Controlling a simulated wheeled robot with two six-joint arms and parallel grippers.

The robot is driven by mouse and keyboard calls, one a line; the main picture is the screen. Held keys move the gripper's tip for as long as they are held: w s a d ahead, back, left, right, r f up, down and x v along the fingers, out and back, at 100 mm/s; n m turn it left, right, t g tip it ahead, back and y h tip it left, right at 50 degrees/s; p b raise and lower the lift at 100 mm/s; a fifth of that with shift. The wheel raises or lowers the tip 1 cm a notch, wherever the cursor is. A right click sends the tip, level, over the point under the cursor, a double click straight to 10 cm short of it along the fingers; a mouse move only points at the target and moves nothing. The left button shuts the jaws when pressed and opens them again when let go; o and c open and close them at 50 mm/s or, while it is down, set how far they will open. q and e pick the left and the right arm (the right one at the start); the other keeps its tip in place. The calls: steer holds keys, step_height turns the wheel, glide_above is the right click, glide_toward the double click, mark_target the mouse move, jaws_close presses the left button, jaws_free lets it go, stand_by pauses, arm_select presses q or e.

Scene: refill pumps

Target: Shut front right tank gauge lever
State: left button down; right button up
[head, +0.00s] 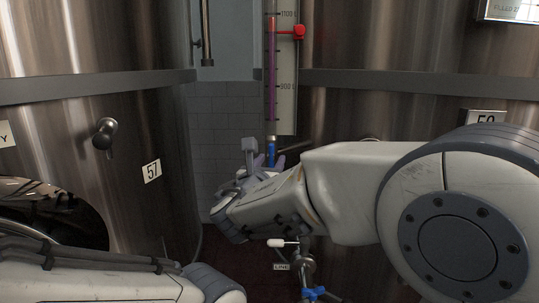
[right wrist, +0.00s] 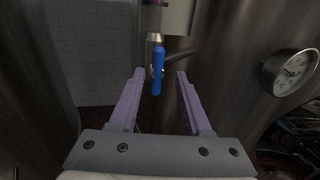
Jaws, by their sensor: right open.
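The gauge lever is a small blue handle (head: 271,153) hanging straight down below the gauge tube (head: 271,80), which holds purple liquid. In the right wrist view the blue lever (right wrist: 157,72) hangs under a metal fitting (right wrist: 155,38). My right gripper (head: 265,166) is open, with its purple fingers reaching towards the lever. In the right wrist view the lever shows between the two fingertips (right wrist: 160,74), with a gap on each side. I cannot tell whether the tips are level with it in depth. My left gripper is out of the head view.
A steel tank marked 57 (head: 95,175) stands at left, with a small knob (head: 105,132) on it. Another steel tank (head: 400,105) stands at right, behind my arm. A red marker (head: 298,32) sits on the gauge. A round dial (right wrist: 289,72) is at right in the wrist view.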

steer(key=shift+w, duration=0.65)
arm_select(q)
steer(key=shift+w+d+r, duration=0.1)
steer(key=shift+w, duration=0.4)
arm_select(e)
steer(key=shift+w, duration=0.15)
steer(key=shift+a, duration=0.1)
jaws_close()
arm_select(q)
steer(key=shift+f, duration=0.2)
